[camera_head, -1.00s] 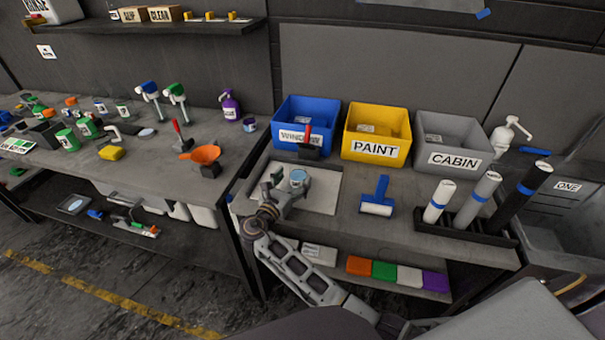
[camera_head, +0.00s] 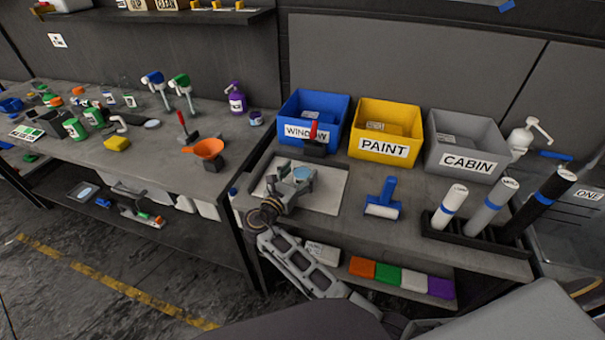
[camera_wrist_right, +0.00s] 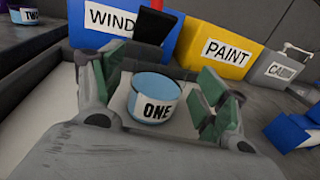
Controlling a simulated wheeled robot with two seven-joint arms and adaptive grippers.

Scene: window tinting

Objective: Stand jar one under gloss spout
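Jar one (camera_wrist_right: 155,98) is a small pot with a light blue top and a white label reading ONE. It stands upright on the pale mat (camera_head: 334,188) of the right bench; it also shows in the head view (camera_head: 302,174). My right gripper (camera_wrist_right: 155,88) is open, with its fingers on either side of the jar and gaps visible between. Two spouts stand on the left bench, one with a blue head (camera_head: 152,77) and one with a green head (camera_head: 180,80). I cannot read which is gloss. My left gripper is not in view.
Blue (camera_head: 292,132), yellow (camera_head: 372,148) and grey (camera_head: 448,162) bins line the bench's back. A red-handled tool (camera_head: 314,140) stands behind the jar and a blue roller (camera_head: 383,199) lies to its right. An orange funnel (camera_head: 209,148) is on the left bench. A gap separates the benches.

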